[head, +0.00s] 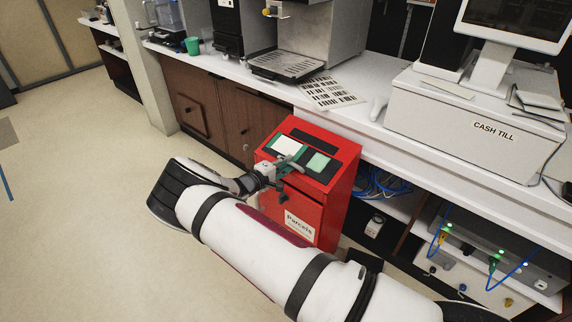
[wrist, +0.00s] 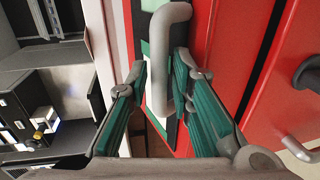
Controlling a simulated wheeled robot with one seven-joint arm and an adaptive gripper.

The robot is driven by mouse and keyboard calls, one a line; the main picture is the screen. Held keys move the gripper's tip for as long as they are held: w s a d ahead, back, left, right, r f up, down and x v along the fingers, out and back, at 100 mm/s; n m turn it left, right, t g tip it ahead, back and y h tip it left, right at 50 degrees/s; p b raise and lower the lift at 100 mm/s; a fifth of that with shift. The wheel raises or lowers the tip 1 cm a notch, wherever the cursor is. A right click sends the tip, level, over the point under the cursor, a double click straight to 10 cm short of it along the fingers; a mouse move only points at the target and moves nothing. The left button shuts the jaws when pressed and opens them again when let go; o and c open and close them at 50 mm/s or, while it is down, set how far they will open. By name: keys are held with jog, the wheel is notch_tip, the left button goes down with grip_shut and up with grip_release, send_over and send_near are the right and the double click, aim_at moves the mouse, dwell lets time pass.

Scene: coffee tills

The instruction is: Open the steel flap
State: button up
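A red box (head: 340,200) marked "Parcels" stands against the counter front. Its sloped top carries a dark panel with a white patch (head: 286,145) and a green patch (head: 318,162); no bare steel flap shows clearly. A grey bar handle (wrist: 160,65) stands out from this panel in the wrist view. My gripper (wrist: 160,65) is at the panel, with its two green fingers apart, one on each side of the handle. The fingers appear open; I cannot tell whether either touches the bar. In the head view my gripper (head: 286,170) partly hides the panel and handle.
The white counter (head: 375,130) overhangs behind the box, with a cash till (head: 480,120) at right and coffee machines (head: 310,40) behind. Blue cables (head: 380,183) hang on the open shelf to the box's right. The floor (head: 80,230) at left is clear.

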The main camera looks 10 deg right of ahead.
jog(key=shift+c, duration=0.6)
grip_shut()
